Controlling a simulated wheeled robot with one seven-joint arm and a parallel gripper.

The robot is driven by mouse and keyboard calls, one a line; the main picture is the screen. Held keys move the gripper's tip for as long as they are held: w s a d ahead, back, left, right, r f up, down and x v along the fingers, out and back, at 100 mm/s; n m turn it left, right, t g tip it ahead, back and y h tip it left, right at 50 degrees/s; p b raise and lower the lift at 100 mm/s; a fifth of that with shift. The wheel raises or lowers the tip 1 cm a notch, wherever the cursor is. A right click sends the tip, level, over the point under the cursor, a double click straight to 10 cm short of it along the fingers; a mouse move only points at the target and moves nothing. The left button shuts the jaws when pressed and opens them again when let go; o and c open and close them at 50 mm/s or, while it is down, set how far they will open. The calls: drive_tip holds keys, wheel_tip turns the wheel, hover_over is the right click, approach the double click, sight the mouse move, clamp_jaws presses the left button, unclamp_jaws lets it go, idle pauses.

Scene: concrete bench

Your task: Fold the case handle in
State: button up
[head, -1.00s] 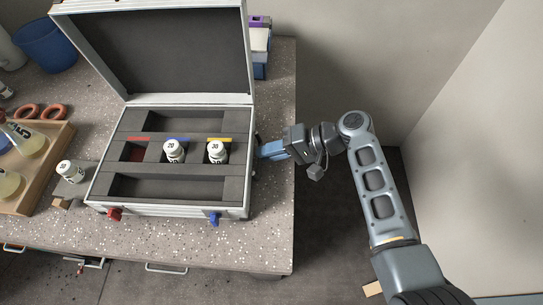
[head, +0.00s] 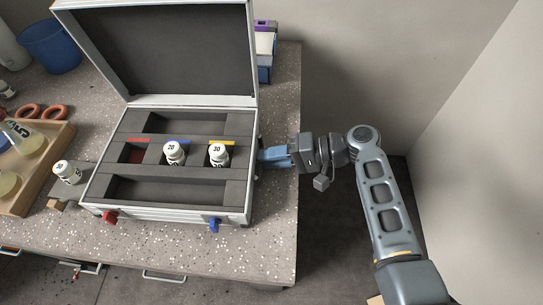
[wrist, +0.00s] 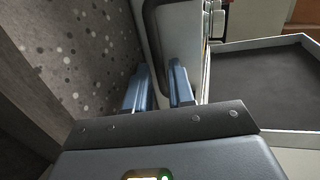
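The silver case (head: 170,212) stands on the bench with its lid (head: 155,50) up. A red latch (head: 108,216) and a blue latch (head: 214,225) are on its front. My gripper (head: 264,157) is at the case's right side, its blue fingers pointing at that wall. In the wrist view the dark curved handle (wrist: 150,22) shows beside the pale case wall, just beyond my gripper (wrist: 158,80). The fingers are apart, with a gap between them. The lower part of the handle runs toward this gap; whether they touch is unclear. The handle is not clear in the head view.
Two white bottles (head: 174,153) stand in the grey foam. Another bottle (head: 67,172) lies tilted at the left, near a wooden tray (head: 60,150) with flasks. A blue bin (head: 50,46) is behind. The bench's right edge is under my arm; a wall is farther right.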

drive_tip(key=shift+o, duration=1.2)
drive_tip(key=v, duration=0.7)
drive_tip(key=shift+d+r, duration=0.15)
drive_tip(key=shift+d, duration=0.2)
drive_tip(key=shift+c, duration=0.5)
